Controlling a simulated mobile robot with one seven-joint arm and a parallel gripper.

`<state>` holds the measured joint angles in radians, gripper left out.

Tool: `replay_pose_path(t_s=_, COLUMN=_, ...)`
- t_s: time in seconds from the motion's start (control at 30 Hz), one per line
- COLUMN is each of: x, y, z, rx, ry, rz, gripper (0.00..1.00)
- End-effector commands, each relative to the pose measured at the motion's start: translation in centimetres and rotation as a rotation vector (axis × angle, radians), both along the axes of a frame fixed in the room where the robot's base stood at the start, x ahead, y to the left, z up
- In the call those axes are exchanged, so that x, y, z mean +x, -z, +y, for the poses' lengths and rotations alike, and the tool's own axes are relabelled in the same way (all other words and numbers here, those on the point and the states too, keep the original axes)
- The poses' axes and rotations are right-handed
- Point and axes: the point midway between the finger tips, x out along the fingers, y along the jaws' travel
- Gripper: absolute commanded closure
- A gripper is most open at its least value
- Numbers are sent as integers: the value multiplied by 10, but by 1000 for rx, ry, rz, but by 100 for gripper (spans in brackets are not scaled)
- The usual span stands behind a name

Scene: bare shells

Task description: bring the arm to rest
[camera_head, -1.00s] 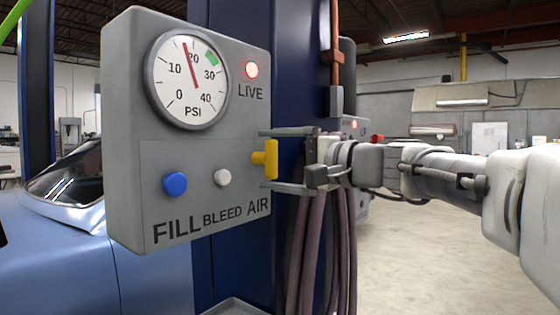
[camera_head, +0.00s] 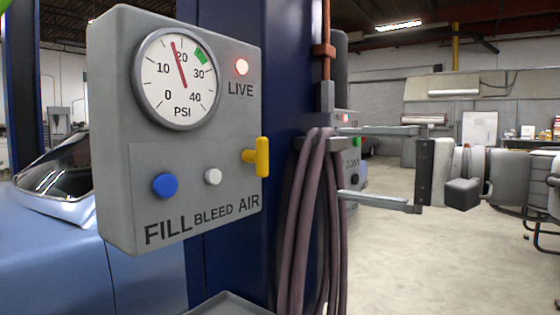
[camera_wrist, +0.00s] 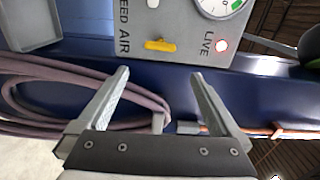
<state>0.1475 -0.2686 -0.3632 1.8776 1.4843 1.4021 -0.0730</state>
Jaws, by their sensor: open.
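My gripper (camera_head: 376,166) is open and empty, with its two fingers spread and pointing left. In the head view it is to the right of the hose, clear of the grey air panel. The wrist view also shows the open gripper (camera_wrist: 160,100). The grey panel (camera_head: 215,120) has a gauge (camera_head: 178,80) whose needle points a little below 20. Its yellow AIR handle (camera_head: 261,157) stands apart from my fingers; in the wrist view the handle (camera_wrist: 160,45) is ahead of the gap. A red LIVE lamp (camera_head: 242,67) is lit.
A coiled hose (camera_head: 303,215) hangs on the blue post (camera_head: 285,80) close to my fingertips. A second panel (camera_head: 350,165) is partly hidden behind the gripper. A blue car (camera_head: 60,240) stands at the left. Open floor (camera_head: 430,265) lies to the right.

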Motion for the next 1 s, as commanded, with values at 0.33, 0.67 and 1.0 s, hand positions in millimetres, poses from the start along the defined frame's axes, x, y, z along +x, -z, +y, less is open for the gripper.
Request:
replay_pose_path(t_s=0.33, x=-1, y=2, z=1, rx=-6, ry=-1, rz=5, gripper=0)
replay_pose_path(t_s=0.67, x=-41, y=112, z=44, rx=-362, ry=-44, rz=187, gripper=0)
replay_pose_path(t_s=1.0, x=-113, y=253, z=35, rx=-1028, ry=-93, rz=259, gripper=0)
